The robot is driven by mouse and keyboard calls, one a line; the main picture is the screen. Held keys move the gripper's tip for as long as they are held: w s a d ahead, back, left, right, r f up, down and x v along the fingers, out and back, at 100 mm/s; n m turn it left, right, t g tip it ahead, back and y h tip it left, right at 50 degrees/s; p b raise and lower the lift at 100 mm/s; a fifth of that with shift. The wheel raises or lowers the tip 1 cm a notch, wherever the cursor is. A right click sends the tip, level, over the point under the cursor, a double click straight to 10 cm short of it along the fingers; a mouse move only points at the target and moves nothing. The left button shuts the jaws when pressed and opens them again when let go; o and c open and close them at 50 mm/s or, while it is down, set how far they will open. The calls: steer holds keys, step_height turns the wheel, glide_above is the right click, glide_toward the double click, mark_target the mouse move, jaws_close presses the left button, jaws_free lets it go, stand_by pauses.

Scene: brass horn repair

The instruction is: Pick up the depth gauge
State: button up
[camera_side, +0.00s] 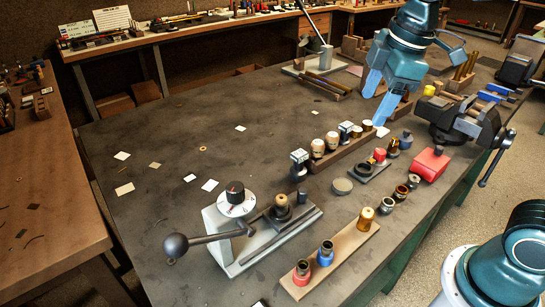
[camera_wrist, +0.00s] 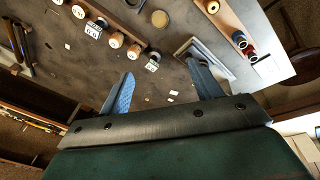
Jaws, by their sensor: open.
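I cannot tell for sure which thing is the depth gauge. Small dark blocks with white number labels stand by the wooden rack: one (camera_side: 300,163) in front of its left end, another (camera_side: 346,130) among its plugs. Two labelled blocks, a left one (camera_wrist: 94,28) and a right one (camera_wrist: 153,63), show in the wrist view. A grey device with a dial (camera_side: 236,197) and ball-ended lever stands at the front left. My gripper (camera_side: 375,108) is open and empty above the rack's far end. In the wrist view its fingers (camera_wrist: 160,70) are spread apart with nothing between them.
The wooden rack (camera_side: 330,160) holds several round plugs. A front board (camera_side: 340,255) carries red, blue and brass pieces. A black vise (camera_side: 460,118) and a red block (camera_side: 430,164) stand at the right. The table's left part is mostly clear, with scattered paper scraps.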

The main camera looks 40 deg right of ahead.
steer(key=w+a+f+n+g, duration=0.1)
steer(key=w+a+f+n, duration=0.15)
steer(key=w+n, duration=0.35)
steer(key=n+g, duration=0.2)
steer(key=n, duration=0.3)
glide_above(299, 163)
steer(key=w+d, duration=0.2)
step_height(299, 163, down, 6)
steer(key=shift+s+a+r, duration=0.15)
steer(key=shift+s+a, duration=0.05)
steer(key=shift+s, duration=0.05)
steer(key=shift+f, duration=4.3)
steer(key=shift+a+f, duration=0.1)
steer(key=shift+f, duration=2.5)
